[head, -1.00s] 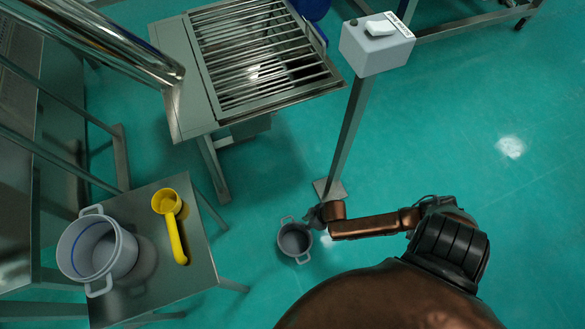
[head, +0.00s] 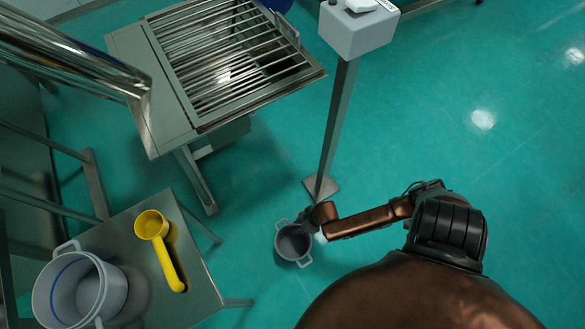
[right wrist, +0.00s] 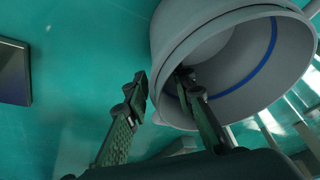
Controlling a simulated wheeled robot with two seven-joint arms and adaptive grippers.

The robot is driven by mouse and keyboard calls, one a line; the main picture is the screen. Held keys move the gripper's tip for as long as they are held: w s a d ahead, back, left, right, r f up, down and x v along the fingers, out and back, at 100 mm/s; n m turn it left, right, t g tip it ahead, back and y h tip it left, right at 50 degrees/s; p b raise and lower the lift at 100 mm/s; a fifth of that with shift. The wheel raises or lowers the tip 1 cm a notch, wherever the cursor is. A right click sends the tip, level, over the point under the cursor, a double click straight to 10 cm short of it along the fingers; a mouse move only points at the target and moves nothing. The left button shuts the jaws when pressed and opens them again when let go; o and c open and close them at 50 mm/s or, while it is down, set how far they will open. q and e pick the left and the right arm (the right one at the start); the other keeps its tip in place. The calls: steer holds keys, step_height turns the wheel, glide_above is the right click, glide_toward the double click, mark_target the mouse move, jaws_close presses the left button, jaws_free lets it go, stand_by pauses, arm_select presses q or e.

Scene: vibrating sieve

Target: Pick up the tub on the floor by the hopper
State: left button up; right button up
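The grey tub (head: 293,243) with two side handles stands below the hopper's post in the head view, apparently on the green floor. My right gripper (head: 308,217) is at its upper right rim. In the right wrist view the tub (right wrist: 205,35) fills the upper right, with a blue line inside. There my right gripper (right wrist: 163,86) is open across the tub's wall, one finger inside and one outside, with a gap showing on the outer side. My left gripper is not in view.
A steel hopper with a bar grid (head: 225,60) stands at upper left. A control box (head: 355,30) sits on a post (head: 335,130) just beyond the tub. A steel table (head: 195,270) at lower left holds a larger pot (head: 105,300) and a yellow scoop (head: 165,250). Floor at right is clear.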

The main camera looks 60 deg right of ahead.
jaws_close()
steer(key=shift+r, duration=0.1)
stand_by(0.5)
